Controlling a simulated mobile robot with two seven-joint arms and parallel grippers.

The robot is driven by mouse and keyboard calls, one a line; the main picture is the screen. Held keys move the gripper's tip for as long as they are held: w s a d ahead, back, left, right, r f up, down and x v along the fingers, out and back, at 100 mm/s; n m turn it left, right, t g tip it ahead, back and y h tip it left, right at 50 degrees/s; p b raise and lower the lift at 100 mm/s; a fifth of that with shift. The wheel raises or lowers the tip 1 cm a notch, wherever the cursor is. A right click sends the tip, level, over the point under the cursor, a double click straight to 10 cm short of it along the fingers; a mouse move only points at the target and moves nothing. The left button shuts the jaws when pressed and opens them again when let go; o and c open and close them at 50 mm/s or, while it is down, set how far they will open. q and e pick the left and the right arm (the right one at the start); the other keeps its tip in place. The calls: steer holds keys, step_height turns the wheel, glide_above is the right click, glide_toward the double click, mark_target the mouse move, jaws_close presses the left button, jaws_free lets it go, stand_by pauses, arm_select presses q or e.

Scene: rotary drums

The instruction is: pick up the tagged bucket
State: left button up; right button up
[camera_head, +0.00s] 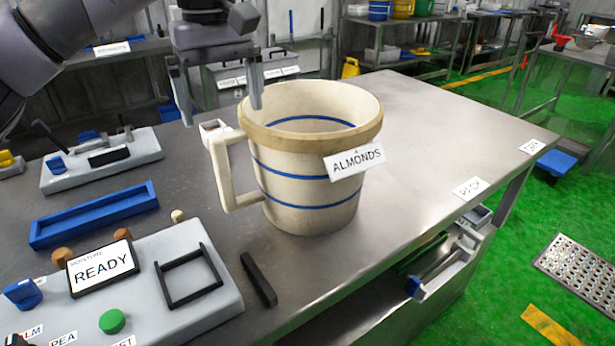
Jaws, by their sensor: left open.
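The tagged bucket (300,206) stands upright on the steel table in the middle of the view. It is cream with blue bands, a tan rim and a white tag (355,161) reading "ALMONDS". Its side handle (220,173) points left. My left gripper (218,100) comes in from the upper left with its fingers pointing down. It is open and empty. One finger appears over the bucket's left rim, the other hangs left of the bucket, above the handle. I cannot tell whether the fingers touch the bucket. My right gripper is not in view.
A grey console (150,320) with a "READY" display (102,268) sits at the front left. A blue tray (94,215) and a grey device (104,165) lie behind it. A black bar (258,279) lies near the bucket. The steel table (440,135) is clear to the right.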

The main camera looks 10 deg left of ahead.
mark_target(228, 132)
arm_select(q)
steer(key=f, duration=0.7)
steer(key=shift+s+d+f, duration=0.1)
steer(key=shift+s+d, duration=0.15)
jaws_close()
steer(key=shift+w, duration=0.1)
